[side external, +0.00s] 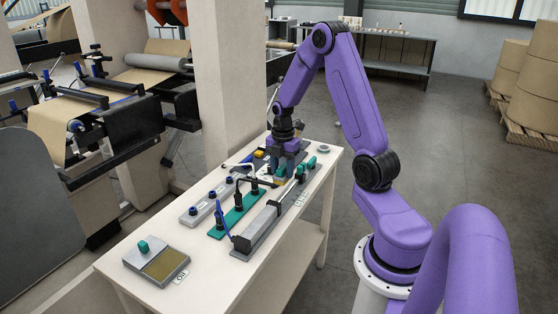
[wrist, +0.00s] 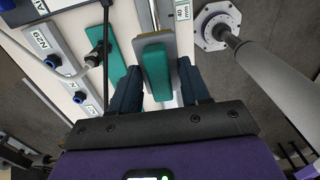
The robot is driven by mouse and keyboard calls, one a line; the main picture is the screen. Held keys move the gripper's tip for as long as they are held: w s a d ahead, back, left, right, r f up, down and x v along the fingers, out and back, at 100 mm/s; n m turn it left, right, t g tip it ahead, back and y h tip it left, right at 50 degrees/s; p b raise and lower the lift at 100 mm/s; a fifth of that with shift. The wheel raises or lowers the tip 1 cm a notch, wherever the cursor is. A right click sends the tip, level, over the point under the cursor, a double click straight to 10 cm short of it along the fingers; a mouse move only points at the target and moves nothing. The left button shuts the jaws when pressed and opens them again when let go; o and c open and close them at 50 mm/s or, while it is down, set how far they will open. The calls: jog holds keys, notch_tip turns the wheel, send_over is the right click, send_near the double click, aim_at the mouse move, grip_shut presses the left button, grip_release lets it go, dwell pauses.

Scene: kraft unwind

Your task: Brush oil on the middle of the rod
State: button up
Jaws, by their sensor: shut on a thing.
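My gripper (side external: 286,160) points down over the far part of the table. It is shut on a green block with a tan pad (wrist: 155,66), apparently the oil brush; in the side view its tan edge shows low between the fingers. The thin silvery rod (wrist: 154,14) runs away from under the block in the wrist view. The gripper and block hide much of it, and I cannot tell whether the pad touches it. The oil tray (side external: 171,271), with a dull yellow surface and a label, stands at the table's near left corner.
A grey strip with blue knobs (side external: 190,216) lies further left.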

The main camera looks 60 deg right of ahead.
aim_at(282, 182)
jog(key=shift+f, duration=2.8)
jog(key=shift+f, duration=0.5)
jog(key=shift+d, duration=0.1)
jog(key=shift+s+d+f, duration=0.1)
jog(key=shift+d, duration=3.65)
notch_tip(282, 182, up, 6)
